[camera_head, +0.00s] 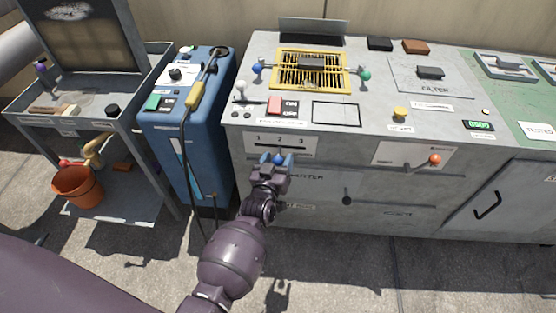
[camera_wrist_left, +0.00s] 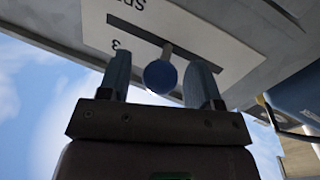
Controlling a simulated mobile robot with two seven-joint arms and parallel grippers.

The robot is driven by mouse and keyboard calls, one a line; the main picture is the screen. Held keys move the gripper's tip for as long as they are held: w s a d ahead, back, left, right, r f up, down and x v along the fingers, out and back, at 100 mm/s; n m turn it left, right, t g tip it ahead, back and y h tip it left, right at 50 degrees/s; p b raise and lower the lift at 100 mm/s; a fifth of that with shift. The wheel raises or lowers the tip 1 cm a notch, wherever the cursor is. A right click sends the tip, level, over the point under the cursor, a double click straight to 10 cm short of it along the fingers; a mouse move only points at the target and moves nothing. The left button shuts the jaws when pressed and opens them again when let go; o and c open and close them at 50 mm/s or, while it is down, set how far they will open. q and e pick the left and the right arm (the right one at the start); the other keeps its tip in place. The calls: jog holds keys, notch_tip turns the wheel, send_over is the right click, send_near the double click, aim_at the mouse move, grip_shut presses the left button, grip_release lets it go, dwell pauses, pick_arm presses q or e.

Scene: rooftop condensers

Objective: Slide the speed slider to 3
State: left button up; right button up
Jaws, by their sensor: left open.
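The speed slider's white plate (camera_head: 292,143) is on the grey cabinet's front, marked 1, 2 and 3 from left to right. Its blue knob (camera_head: 278,159) is below the mark 2, near the middle of the slot. In the left wrist view the plate (camera_wrist_left: 215,43) appears upside down, with the 3 at left. There the knob (camera_wrist_left: 160,77) sticks out on a stem from the slot. My left gripper (camera_head: 276,160) is open, its fingers on either side of the knob. The left wrist view shows gaps between the knob and both fingers (camera_wrist_left: 161,82). My right gripper is out of view.
A red-orange knob (camera_head: 435,159) sits on another front plate to the right. A blue machine (camera_head: 190,120) with a hanging cable stands left of the cabinet. A cart (camera_head: 60,125) and orange bucket (camera_head: 78,188) are farther left. Open floor lies in front.

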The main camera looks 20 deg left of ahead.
pick_arm(q)
grip_shut()
dwell(0.3)
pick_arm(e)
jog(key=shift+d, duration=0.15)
